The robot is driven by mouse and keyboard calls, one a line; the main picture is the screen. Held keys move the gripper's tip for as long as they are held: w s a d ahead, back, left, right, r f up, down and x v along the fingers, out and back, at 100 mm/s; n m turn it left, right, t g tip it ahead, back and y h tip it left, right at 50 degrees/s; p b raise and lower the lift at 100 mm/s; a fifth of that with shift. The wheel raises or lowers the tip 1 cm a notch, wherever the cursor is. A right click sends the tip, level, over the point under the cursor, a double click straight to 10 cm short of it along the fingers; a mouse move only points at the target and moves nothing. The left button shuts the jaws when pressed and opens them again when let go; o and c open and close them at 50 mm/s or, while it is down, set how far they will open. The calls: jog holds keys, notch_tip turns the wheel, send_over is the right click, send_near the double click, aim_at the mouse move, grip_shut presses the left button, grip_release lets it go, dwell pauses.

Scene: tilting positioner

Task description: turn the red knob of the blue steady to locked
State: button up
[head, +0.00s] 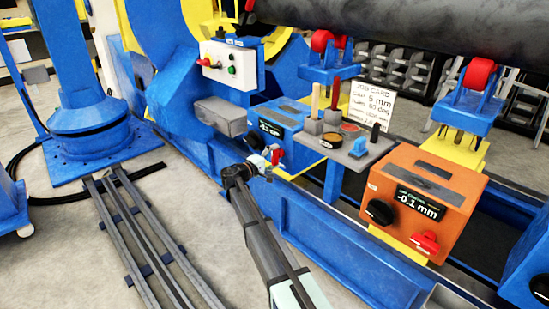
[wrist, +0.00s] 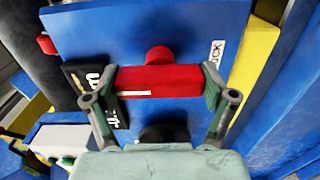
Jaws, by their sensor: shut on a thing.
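The blue steady's box (head: 285,111) stands left of centre in the head view, with a small dark display (head: 271,128). Its red knob (head: 277,156) is mostly hidden by my gripper (head: 262,163). In the wrist view the red knob (wrist: 175,84) is a bar lying crosswise, with a white line on its left part. My gripper (wrist: 161,82) is shut on the bar, one finger at each end. A white label reading LOCK (wrist: 217,51) is on the blue face to the upper right. The knob's exact setting cannot be told.
A black knob (wrist: 165,132) sits just below the red one in the wrist view. In the head view a grey tray (head: 345,150) with small items is right of my gripper. An orange box (head: 425,190) with black and red knobs stands farther right.

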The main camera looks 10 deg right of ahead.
jog(key=o, duration=1)
jog(key=v, duration=1.2)
jog(key=shift+w, duration=0.1)
